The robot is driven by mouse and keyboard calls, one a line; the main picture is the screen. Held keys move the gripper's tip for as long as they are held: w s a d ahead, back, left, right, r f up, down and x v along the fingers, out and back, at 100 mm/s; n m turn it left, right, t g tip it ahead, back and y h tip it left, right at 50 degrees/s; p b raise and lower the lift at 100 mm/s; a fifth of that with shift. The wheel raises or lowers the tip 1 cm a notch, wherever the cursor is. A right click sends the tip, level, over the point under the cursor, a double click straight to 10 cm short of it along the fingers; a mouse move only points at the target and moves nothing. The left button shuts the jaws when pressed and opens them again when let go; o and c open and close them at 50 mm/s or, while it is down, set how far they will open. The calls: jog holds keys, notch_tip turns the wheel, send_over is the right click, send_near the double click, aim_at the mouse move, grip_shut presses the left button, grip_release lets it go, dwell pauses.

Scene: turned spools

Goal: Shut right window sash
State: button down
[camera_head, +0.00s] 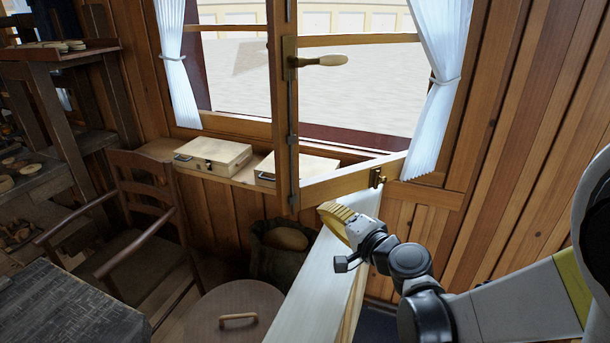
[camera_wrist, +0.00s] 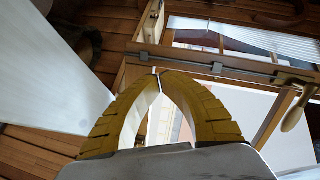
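The right window sash (camera_head: 285,110) stands swung inward at an angle, its free stile near the middle of the head view and its bottom rail (camera_head: 350,181) running back to the right side of the frame. A brass handle with a pale wooden grip (camera_head: 325,60) sits on the stile. The handle also shows at the right of the wrist view (camera_wrist: 297,108). My gripper (camera_head: 330,211) is below the bottom rail, apart from the handle. In the wrist view its yellow fingers (camera_wrist: 160,73) arch together at the tips, with nothing visible held between them.
A long pale board (camera_head: 325,275) lies beside and below my gripper. Two wooden boxes (camera_head: 212,155) (camera_head: 297,168) sit on the sill behind the sash. White curtains (camera_head: 437,90) hang at the sides. A chair (camera_head: 140,215), sack (camera_head: 282,248) and round lidded top (camera_head: 235,310) stand left.

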jog(key=w+f+m+t, duration=0.1)
jog(key=w+f+m, duration=0.1)
jog(key=w+m, duration=0.1)
jog(key=m+t+b, duration=0.1)
jog(key=b, duration=0.1)
send_near(296, 184)
jog(key=x, duration=0.8)
jog(key=shift+w, duration=0.15)
